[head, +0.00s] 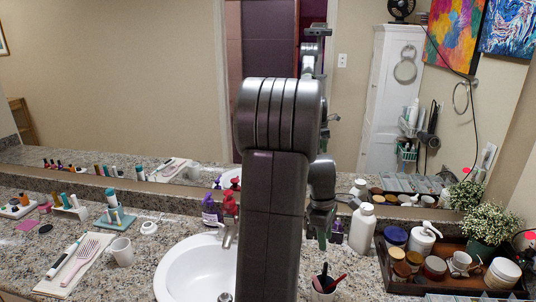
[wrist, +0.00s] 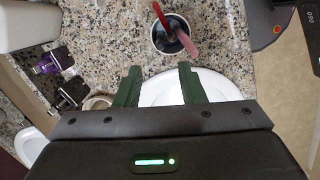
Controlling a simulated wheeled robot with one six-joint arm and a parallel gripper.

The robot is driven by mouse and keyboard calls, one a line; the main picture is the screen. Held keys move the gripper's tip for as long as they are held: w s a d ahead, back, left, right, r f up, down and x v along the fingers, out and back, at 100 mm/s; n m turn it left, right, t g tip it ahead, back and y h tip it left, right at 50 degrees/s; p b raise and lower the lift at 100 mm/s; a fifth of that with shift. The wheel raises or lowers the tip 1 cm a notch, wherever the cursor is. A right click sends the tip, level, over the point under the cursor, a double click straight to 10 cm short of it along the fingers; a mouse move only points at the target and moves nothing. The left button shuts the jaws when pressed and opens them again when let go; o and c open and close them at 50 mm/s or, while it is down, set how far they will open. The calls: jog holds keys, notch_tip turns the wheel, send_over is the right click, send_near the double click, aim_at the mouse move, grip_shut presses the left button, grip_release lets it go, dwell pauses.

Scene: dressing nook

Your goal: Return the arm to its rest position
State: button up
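My arm rises through the middle of the head view, and my gripper (head: 322,236) hangs down over the counter right of the sink. In the wrist view my gripper (wrist: 160,70) shows two dark green fingers set apart with nothing held between them. A cup with a red-handled brush or similar items (wrist: 172,40) is just beyond the fingertips. The same cup (head: 323,291) stands on the counter at the bottom of the head view.
The white sink (head: 190,268) is left of my arm. A white bottle (head: 362,230) and a dark tray of jars (head: 405,287) stand to the right. A white mug (head: 122,252) and a pink comb (head: 82,258) are at left. A mirror backs the counter.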

aim_at(326, 263)
jog(key=f, duration=0.7)
jog(key=d+f, duration=0.1)
jog(key=f, duration=0.2)
jog(key=shift+s+d+f+b, duration=0.1)
jog(key=shift+s+f+b, duration=0.1)
jog(key=shift+s+b, duration=0.15)
jog(key=shift+r+p, duration=0.35)
jog(key=shift+r, duration=0.05)
jog(key=shift+f, duration=0.15)
